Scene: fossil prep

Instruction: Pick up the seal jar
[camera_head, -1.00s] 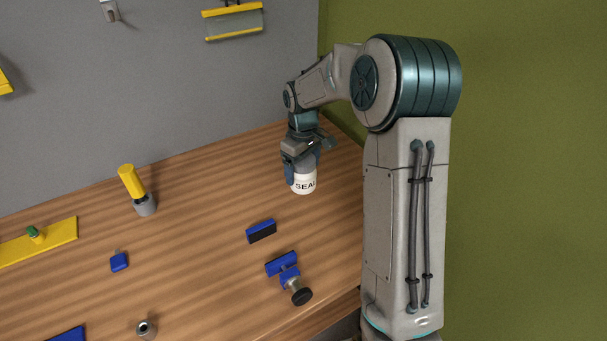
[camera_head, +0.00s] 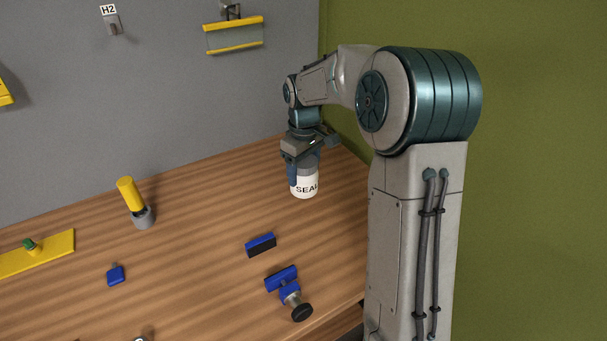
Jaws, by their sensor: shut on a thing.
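The seal jar (camera_head: 305,187) is a white cylinder with dark "SEAL" lettering, at the back right of the wooden bench. My gripper (camera_head: 303,168) comes down on it from above and is shut on its upper part. The jar is upright. The fingers hide its top, and one blue-grey finger shows along its left side. I cannot tell whether the jar's base touches the bench or is slightly above it.
On the wooden bench (camera_head: 200,260) are a yellow-handled tool in a grey holder (camera_head: 131,203), a blue block (camera_head: 261,245), a blue clamp-like piece with a black knob (camera_head: 289,292), a small blue piece (camera_head: 116,275) and a yellow plate (camera_head: 50,257). A green wall (camera_head: 540,170) stands at right.

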